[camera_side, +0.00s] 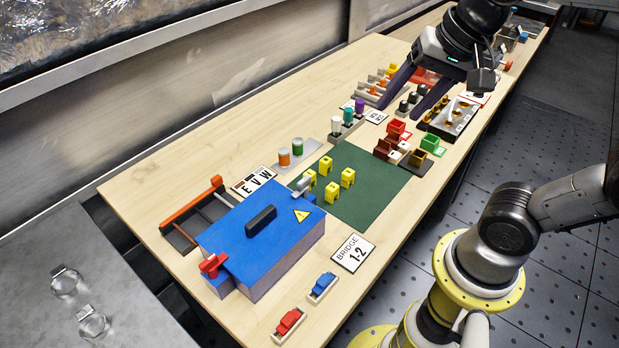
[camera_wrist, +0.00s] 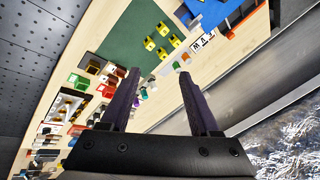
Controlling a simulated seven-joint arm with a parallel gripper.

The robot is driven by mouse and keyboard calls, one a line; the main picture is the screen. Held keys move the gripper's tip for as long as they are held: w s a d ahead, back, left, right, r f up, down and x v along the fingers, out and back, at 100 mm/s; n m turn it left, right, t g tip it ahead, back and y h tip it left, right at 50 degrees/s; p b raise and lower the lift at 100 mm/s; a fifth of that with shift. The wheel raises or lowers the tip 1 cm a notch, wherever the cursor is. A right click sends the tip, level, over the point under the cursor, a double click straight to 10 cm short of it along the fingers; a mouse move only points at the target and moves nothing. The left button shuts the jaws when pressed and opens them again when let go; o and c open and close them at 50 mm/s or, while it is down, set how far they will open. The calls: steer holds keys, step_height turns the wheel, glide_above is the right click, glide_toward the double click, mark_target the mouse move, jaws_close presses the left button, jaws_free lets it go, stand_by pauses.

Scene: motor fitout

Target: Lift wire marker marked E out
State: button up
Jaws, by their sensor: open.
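Several small yellow blocks (camera_side: 347,178) stand on a dark green mat (camera_side: 375,190) in the middle of the table. They also show in the wrist view (camera_wrist: 162,54). They may be the wire markers, but I can read no letter on any of them, so I cannot tell which is E. A white card with the letters E V W (camera_side: 254,181) lies left of the mat. My gripper (camera_side: 400,112) is open and empty, above the far part of the table, away from the yellow blocks. Its two dark fingers (camera_wrist: 158,74) are spread wide in the wrist view.
A blue box (camera_side: 235,225) with a black handle stands left of the mat. A grey plate (camera_side: 311,148) holds orange and green cylinders. Red and green bins (camera_side: 430,142) and a switch panel stand beyond the mat. A "BRIDGE 1-2" card (camera_side: 353,253) lies in front.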

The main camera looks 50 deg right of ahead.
steer(key=w+m+g, duration=0.1)
steer(key=w+m, duration=0.3)
steer(key=w, duration=0.3)
steer(key=m+g, duration=0.4)
glide_above(309, 173)
step_height(309, 173, down, 18)
steer(key=shift+s+d+r, duration=0.1)
steer(key=shift+d+r, duration=0.05)
steer(key=shift+f, duration=2.95)
jaws_close()
